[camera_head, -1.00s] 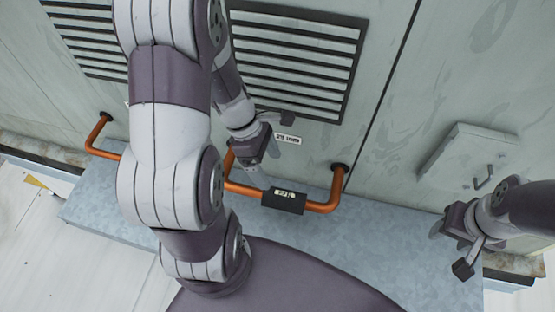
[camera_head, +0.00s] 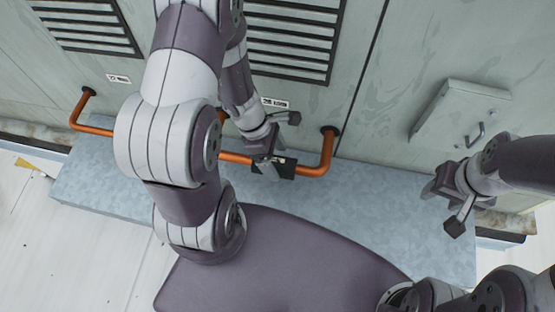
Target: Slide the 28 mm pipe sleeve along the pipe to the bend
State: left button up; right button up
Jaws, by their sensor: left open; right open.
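The pipe sleeve (camera_head: 288,169) is a short black tube with a small pale label, around the orange pipe (camera_head: 236,157). It sits just left of the right-hand bend (camera_head: 323,165), where the pipe turns up to the wall. My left gripper (camera_head: 267,164) is open at the sleeve and hides its left part and label. I cannot tell whether the fingers touch it. My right gripper (camera_head: 442,207) is open and empty, off to the right, well away from the pipe.
The pipe runs above a pale blue metal ledge (camera_head: 370,205). Behind are louvred vents (camera_head: 290,50) and a small wall box (camera_head: 460,115) with a handle. My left arm hides the pipe's middle.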

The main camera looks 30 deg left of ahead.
pick_arm(q)
jog(key=shift+x, duration=0.95)
jog(key=shift+a, duration=0.1)
jog(key=c, duration=1.1)
